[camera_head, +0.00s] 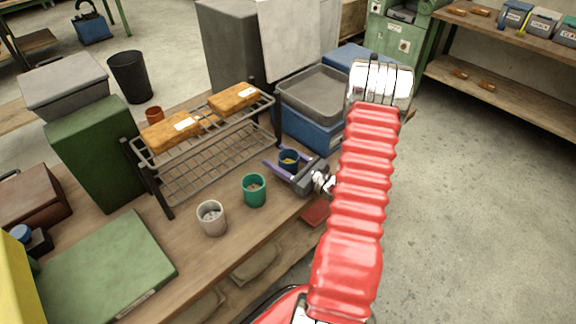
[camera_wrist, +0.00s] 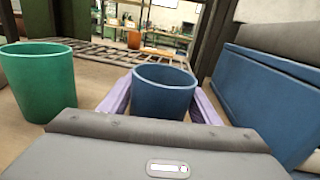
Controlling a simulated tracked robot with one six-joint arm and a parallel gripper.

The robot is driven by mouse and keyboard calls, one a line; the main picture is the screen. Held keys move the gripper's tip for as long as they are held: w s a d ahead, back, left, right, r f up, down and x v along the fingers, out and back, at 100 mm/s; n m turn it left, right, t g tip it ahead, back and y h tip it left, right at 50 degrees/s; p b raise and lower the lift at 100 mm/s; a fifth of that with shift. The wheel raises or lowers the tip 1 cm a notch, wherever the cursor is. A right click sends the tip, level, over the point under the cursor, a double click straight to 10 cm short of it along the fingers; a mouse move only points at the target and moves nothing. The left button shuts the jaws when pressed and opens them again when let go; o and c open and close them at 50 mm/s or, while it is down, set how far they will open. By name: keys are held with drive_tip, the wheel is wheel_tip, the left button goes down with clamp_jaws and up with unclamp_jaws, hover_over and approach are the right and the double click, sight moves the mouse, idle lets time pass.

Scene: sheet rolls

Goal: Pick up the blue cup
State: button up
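The blue cup (camera_head: 288,166) stands upright on the workbench, near the front right of the wire rack. It also shows in the middle of the wrist view (camera_wrist: 163,102). My gripper (camera_head: 276,157) is low over the bench with its two purple fingers open, one on each side of the cup. In the wrist view my gripper (camera_wrist: 162,88) has the cup between its fingers. The fingers lie close to the cup's sides; I cannot tell whether they touch it. The cup's lower part is hidden behind the gripper body in the wrist view.
A green cup (camera_head: 254,192) and a pale grey cup (camera_head: 211,220) stand to the left. The wire rack (camera_head: 205,160) with orange packages is behind. A blue box (camera_head: 310,133) under a grey tray (camera_head: 318,94) is close on the right.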

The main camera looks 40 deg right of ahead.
drive_tip(key=c, duration=0.7)
drive_tip(key=shift+r, duration=0.2)
wheel_tip(320, 180, up, 10)
drive_tip(key=shift+f, duration=0.15)
idle(0.3)
idle(0.5)
drive_tip(key=shift+s, duration=0.15)
